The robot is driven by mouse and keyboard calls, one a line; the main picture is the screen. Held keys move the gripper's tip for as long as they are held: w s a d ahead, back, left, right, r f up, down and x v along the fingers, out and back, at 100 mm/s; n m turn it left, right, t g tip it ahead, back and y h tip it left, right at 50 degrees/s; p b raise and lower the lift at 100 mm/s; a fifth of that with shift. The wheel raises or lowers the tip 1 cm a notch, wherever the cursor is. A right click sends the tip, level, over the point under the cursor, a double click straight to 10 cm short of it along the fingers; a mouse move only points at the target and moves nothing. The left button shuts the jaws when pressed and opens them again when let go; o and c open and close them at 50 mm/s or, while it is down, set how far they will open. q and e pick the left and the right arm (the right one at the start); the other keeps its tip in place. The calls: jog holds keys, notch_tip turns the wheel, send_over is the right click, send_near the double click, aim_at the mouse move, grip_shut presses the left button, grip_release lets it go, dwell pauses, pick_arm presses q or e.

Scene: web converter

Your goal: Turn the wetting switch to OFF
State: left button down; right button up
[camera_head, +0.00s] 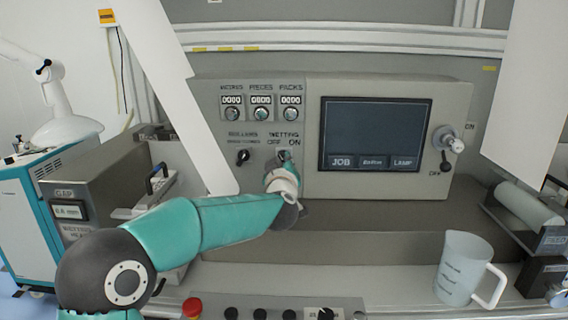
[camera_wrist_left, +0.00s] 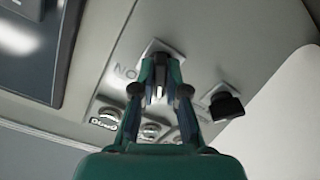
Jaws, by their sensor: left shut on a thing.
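The wetting switch (camera_head: 284,155) is on the grey control panel, below the word WETTING with OFF on its left and ON on its right. My left gripper (camera_head: 283,166) is at the switch and mostly covers it. In the left wrist view, the two fingers (camera_wrist_left: 160,72) are shut on the switch knob, in front of its pale square plate (camera_wrist_left: 163,48). The ON label (camera_wrist_left: 125,72) shows beside the fingers. The knob's pointing direction is hidden by the fingers. My right gripper is in neither view.
The black rollers switch (camera_head: 242,157) sits just left of the wetting switch; it also shows in the left wrist view (camera_wrist_left: 224,104). Counters with knobs (camera_head: 261,112) are above. A screen (camera_head: 374,134) is to the right. A jug (camera_head: 463,268) stands on the front ledge.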

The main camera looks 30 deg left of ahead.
pick_arm(q)
jog(key=shift+f, duration=0.15)
jog(key=c, duration=1.2)
grip_release()
jog(key=v, duration=1.2)
